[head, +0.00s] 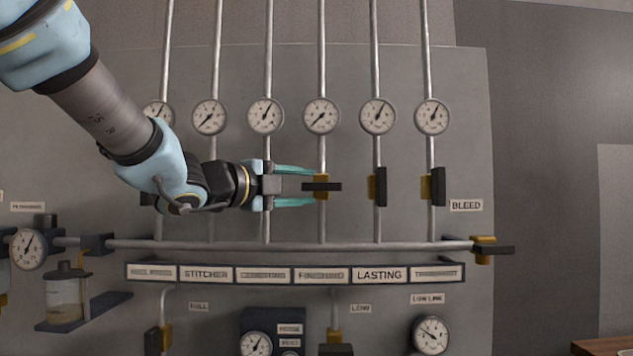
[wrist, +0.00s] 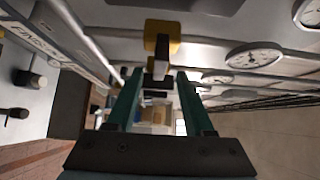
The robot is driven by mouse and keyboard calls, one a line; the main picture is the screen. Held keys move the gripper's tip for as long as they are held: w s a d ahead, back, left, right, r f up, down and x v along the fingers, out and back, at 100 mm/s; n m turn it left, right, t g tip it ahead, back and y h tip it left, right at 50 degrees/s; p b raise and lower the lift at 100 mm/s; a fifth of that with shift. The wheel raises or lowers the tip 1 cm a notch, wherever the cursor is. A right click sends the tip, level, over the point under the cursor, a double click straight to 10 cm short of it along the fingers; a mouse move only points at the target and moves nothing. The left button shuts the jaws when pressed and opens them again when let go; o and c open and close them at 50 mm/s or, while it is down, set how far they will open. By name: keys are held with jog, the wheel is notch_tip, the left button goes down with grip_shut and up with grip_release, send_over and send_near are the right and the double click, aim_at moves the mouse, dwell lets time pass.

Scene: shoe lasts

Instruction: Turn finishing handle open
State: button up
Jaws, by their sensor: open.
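The finishing handle (head: 330,187) is a black bar lying crosswise on its upright pipe, with a yellow valve body (head: 321,194) behind it, above the label FINISHING (head: 321,275). My gripper (head: 312,186) reaches in from the left and is open. In the head view, one teal finger is above the handle and the other below it, with gaps to both. In the wrist view, my fingers (wrist: 155,76) stand apart; a dark bar (wrist: 161,62) on a yellow body (wrist: 163,28) shows near the tips. Whether the fingers touch anything there is unclear.
The lasting handle (head: 380,186) and transport handle (head: 438,186) stand along their pipes to the right. A bleed handle (head: 493,250) sits lower right. Gauges (head: 322,115) line the pipes above. A horizontal pipe (head: 290,245) and label strip run below. My arm covers the left pipes.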

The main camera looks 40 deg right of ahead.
aim_at(317, 187)
jog(key=shift+w+d+p, duration=0.2)
jog(key=shift+d+p, duration=0.15)
jog(key=shift+d, duration=1.5)
jog(key=shift+c, duration=0.4)
grip_shut()
